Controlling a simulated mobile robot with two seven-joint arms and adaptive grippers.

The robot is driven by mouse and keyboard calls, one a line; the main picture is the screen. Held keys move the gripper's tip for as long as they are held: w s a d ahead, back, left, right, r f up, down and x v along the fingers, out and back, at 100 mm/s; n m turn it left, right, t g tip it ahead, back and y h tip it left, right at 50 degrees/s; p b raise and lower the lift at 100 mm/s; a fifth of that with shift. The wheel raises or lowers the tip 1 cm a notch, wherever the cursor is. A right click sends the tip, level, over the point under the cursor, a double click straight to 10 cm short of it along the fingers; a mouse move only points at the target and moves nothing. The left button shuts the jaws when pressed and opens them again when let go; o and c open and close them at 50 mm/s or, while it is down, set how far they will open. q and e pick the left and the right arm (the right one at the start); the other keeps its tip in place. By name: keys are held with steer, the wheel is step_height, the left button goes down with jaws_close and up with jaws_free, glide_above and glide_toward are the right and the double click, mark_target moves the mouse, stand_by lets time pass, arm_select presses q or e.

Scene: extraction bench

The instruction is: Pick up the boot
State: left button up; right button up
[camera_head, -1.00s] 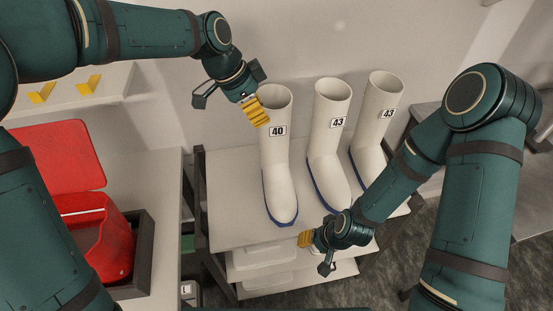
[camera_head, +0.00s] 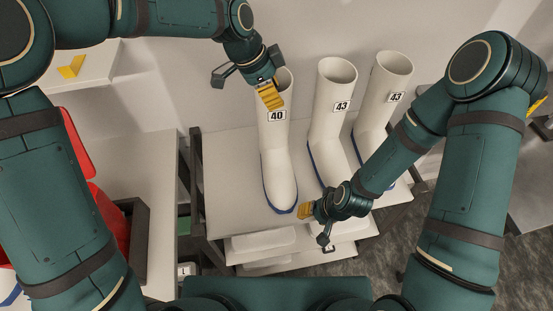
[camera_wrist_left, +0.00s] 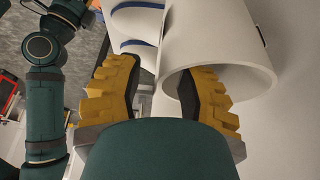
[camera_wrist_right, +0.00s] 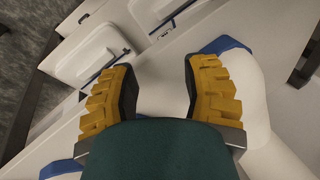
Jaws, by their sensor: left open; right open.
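Three white boots with blue soles stand upright on a shelf. The left boot, labelled 40 (camera_head: 277,150), stands apart from the two labelled 43, the middle boot (camera_head: 327,125) and the right boot (camera_head: 378,100). My left gripper (camera_head: 268,94) is open at the top of the 40 boot, hiding part of its rim. In the left wrist view a boot's open top (camera_wrist_left: 225,45) is close, with one finger overlapping its mouth; whether that finger is inside I cannot tell. My right gripper (camera_head: 306,211) is open near the 40 boot's toe, which shows beside the right finger in the right wrist view (camera_wrist_right: 248,82).
The shelf top (camera_head: 225,190) is clear left of the boots. White bins (camera_head: 262,242) sit on the tier below. A red box (camera_head: 110,215) in a dark tray stands at the left, partly behind my left arm. A wall rises close behind the boots.

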arm_select(q)
steer(key=x, duration=0.4)
steer(key=shift+f, duration=0.2)
jaws_close()
steer(key=shift+r, duration=0.1)
